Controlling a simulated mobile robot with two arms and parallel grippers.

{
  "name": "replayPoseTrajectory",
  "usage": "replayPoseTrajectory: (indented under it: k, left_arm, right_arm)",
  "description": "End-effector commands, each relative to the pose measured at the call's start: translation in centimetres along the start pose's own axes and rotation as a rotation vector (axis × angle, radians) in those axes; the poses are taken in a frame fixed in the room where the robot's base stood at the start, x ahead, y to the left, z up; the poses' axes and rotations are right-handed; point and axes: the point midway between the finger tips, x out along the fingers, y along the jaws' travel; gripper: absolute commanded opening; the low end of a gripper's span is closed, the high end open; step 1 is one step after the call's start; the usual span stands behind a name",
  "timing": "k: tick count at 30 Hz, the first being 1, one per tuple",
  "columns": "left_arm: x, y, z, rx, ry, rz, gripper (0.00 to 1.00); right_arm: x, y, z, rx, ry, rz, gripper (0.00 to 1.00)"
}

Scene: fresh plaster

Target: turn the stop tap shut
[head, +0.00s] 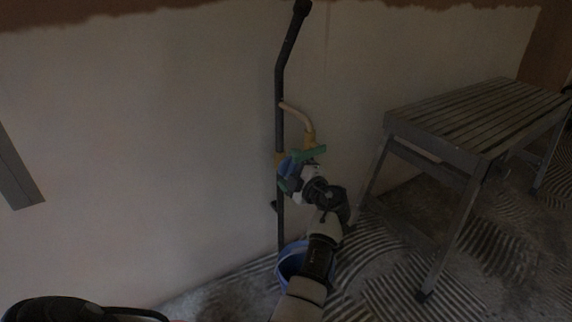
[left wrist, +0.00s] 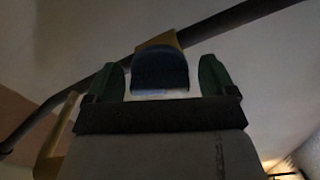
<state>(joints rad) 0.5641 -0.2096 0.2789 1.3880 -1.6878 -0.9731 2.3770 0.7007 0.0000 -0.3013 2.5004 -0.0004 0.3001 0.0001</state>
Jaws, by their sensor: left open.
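A stop tap with a dark blue handle (head: 287,167) sits on a dark upright pipe (head: 281,125) against the wall, with brass fittings (head: 309,140) by it. My left gripper (head: 301,164) is at the tap, its green fingers partly hiding it. In the left wrist view the blue handle (left wrist: 160,70) stands between the two green fingertips of my left gripper (left wrist: 165,80), with a narrow gap on each side. The gripper is open around the handle. Brass (left wrist: 165,41) and the dark pipe (left wrist: 250,14) show behind it. My right gripper is not in view.
A blue bucket (head: 289,266) stands on the floor under the tap, partly hidden by my arm. A slatted grey work platform (head: 470,115) stands to the right. A thin copper-coloured branch pipe (head: 298,113) curves beside the upright pipe. The wall to the left is mostly clear.

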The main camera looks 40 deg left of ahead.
Motion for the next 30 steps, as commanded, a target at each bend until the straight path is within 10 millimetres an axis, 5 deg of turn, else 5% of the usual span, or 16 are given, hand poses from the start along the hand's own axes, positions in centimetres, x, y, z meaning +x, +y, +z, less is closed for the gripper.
replayPoseTrajectory:
  k: [6, 15, 30]
  left_arm:
    - [-0.02, -0.02, 0.02, 0.0, 0.0, 0.0, 0.85]
    - [-0.01, -0.02, 0.01, 0.0, 0.0, 0.0, 0.4]
    - [0.01, -0.2, 0.04, 0.146, -0.001, 0.001, 0.4]
  right_arm:
    - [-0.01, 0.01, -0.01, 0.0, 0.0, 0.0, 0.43]
    - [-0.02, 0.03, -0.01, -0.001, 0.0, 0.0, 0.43]
    - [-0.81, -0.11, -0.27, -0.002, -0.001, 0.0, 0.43]
